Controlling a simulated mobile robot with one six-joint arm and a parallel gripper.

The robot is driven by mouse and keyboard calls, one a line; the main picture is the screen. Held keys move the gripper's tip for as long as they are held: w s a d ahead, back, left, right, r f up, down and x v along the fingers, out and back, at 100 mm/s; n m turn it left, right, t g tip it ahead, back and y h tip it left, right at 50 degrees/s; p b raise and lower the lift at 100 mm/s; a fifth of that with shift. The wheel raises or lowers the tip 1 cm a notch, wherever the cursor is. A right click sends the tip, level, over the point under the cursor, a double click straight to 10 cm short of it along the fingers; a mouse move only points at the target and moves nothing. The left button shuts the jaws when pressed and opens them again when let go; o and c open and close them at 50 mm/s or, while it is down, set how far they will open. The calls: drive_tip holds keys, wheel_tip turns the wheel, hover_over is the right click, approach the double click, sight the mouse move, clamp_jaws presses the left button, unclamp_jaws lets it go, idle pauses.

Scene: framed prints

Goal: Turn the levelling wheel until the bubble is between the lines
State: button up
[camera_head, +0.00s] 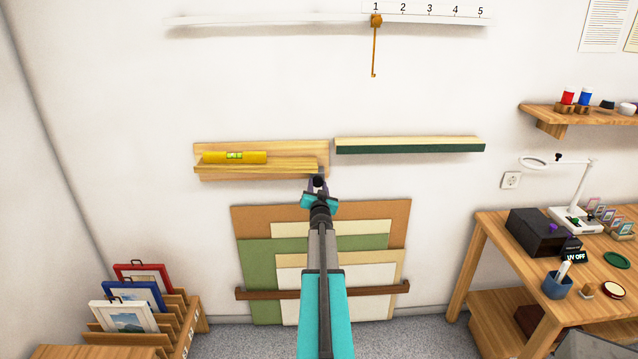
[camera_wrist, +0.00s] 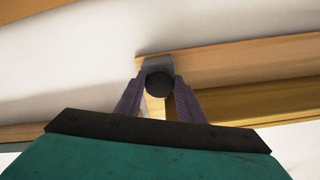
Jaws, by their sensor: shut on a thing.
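A yellow spirit level (camera_head: 235,157) with a greenish vial (camera_head: 234,156) lies on a wooden ledge (camera_head: 215,173) on the wall. The ledge looks slightly tilted. The bubble is too small to place against the lines. In the head view my gripper (camera_head: 318,184) hides most of the wheel.
A green and cream ledge (camera_head: 410,146) is close to the right of the wooden one. Flat boards (camera_head: 257,215) lean on the wall below. A rail with a hanging hook (camera_head: 375,45) is above. A workbench (camera_head: 490,225) stands at the right, framed prints (camera_head: 125,315) at lower left.

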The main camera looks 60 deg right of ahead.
drive_tip(key=shift+a+m+p, duration=0.15)
drive_tip(key=shift+m+p, duration=0.45)
drive_tip(key=shift+m, duration=1.6)
drive_tip(key=o, duration=1.1)
drive_tip(key=shift+c, duration=0.2)
drive_tip(key=shift+s+a, duration=0.1)
drive_tip(key=b+v, duration=0.4)
drive_tip(key=v, duration=0.9)
drive_tip(key=shift+s, duration=0.15)
drive_tip(key=shift+a+r, duration=0.1)
drive_tip(key=shift+a, duration=0.1)
